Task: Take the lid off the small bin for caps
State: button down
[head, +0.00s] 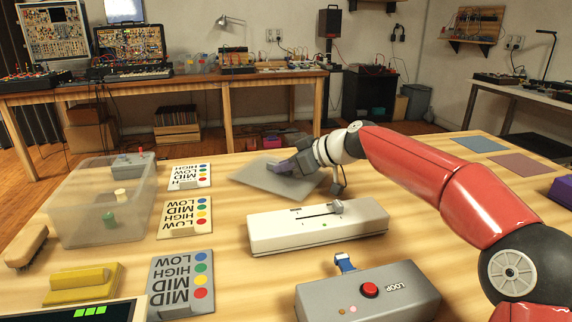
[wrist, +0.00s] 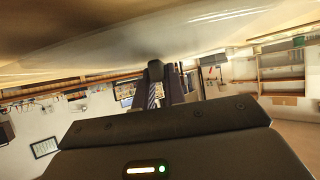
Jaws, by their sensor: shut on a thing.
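My gripper (head: 285,167) is low over a flat grey panel (head: 256,181) at the middle of the table. I cannot tell whether that thing is a lid. In the wrist view the dark fingers (wrist: 163,85) are close together, with a little striped surface between them. A clear bin (head: 75,225) stands at the left with a green and a cream cap-like piece in it. I cannot make out a separate lid on it. A purple box (head: 562,190) is cut off at the right edge.
A white slider box (head: 285,235) and a grey LOOP box (head: 335,300) with a red button stand in front of the gripper. Label plates (head: 190,176), a yellow block (head: 83,284) and a brush (head: 27,246) lie left. Blue (head: 480,144) and pink (head: 519,166) mats lie right.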

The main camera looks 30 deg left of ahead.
jog(key=c, duration=1.4)
grip_release()
jog(key=shift+o, duration=0.2)
jog(key=shift+b+v, duration=0.5)
jog(key=shift+v, duration=3.45)
